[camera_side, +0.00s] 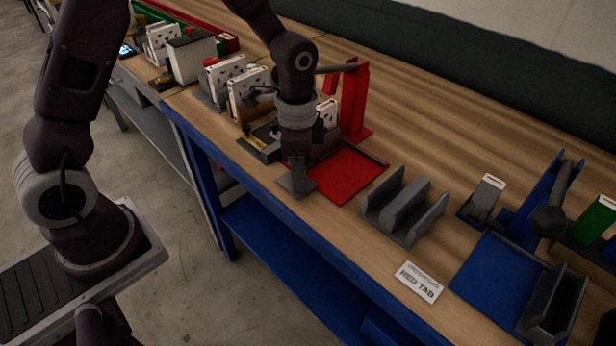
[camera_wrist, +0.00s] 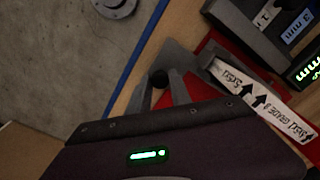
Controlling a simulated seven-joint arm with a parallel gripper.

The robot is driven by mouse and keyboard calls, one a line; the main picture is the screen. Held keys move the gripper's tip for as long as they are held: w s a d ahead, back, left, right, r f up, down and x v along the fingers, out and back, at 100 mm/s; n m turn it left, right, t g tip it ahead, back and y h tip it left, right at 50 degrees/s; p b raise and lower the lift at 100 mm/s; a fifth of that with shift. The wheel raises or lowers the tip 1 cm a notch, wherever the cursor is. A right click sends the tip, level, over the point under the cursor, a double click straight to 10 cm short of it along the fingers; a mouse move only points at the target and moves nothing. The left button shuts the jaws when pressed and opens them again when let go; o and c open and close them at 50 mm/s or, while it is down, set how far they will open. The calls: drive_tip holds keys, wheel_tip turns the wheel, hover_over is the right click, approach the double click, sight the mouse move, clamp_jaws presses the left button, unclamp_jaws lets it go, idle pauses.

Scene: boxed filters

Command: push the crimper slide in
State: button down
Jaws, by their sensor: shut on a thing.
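The red crimper station stands on the bench, with a red base plate (camera_side: 350,175) and a red upright (camera_side: 355,95) behind it. A flat grey plate (camera_side: 297,186), which looks like the slide, lies at the front left of the red base. My gripper (camera_wrist: 162,92) points down over this plate and is shut on a dark round knob (camera_wrist: 158,78). In the side view my wrist hides the knob and part of the crimper.
A grey slotted holder (camera_side: 404,207) stands right of the red base. A white "RED TAB" card (camera_side: 418,281) lies at the front edge. A blue station (camera_side: 497,275) is further right. Several white boxed pieces (camera_side: 246,92) stand behind on the left. The blue bench edge (camera_wrist: 140,65) is close.

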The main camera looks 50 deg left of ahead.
drive_tip(key=shift+w+a, duration=0.1)
drive_tip(key=shift+a, duration=0.15)
drive_tip(key=c, duration=1.2)
unclamp_jaws()
drive_tip(key=shift+o, duration=0.2)
